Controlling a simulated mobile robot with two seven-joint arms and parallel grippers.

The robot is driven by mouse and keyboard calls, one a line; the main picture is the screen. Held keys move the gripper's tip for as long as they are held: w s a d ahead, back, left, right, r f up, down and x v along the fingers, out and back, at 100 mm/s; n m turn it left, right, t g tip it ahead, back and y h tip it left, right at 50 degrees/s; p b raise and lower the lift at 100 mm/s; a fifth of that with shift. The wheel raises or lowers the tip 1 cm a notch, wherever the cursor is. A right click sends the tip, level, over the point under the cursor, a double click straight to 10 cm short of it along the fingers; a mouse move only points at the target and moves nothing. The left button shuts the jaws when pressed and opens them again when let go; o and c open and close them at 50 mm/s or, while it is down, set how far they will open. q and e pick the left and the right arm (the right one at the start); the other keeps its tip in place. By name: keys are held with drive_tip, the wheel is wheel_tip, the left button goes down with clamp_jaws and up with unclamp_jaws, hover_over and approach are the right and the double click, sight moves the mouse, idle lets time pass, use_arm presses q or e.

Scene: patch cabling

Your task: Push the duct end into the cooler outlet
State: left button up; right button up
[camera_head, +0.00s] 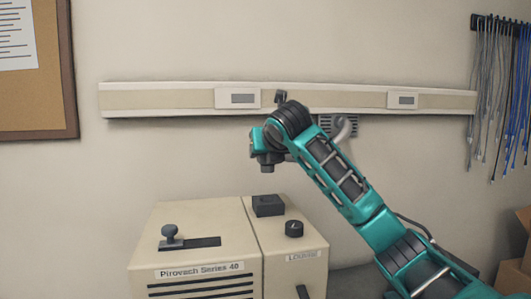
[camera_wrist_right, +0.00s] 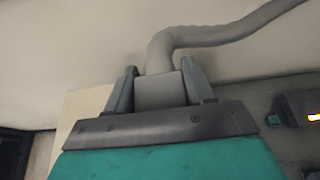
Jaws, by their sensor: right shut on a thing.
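In the right wrist view, my right gripper (camera_wrist_right: 158,68) is shut on the duct end (camera_wrist_right: 158,91), a grey block between its two fingers. The grey flexible duct (camera_wrist_right: 215,35) bends up from it and runs off to the upper right. In the head view, my right arm reaches in from the lower right to the wall. Its fingers and the duct end cannot be made out there. A curved piece of grey duct (camera_head: 344,129) shows behind the arm by a dark grille (camera_head: 354,121). I cannot tell which part is the cooler outlet. My left gripper is not in view.
A beige cabinet (camera_head: 199,225) with a black lever, box and knob on top stands below the arm. A beige wall trunking (camera_head: 165,99) runs behind it. Grey and blue cables (camera_head: 500,90) hang at the right. A cardboard box (camera_head: 515,275) is at the lower right.

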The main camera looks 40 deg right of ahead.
sight(268, 172)
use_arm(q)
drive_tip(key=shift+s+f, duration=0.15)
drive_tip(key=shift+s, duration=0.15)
use_arm(e)
drive_tip(key=shift+s+r, duration=0.1)
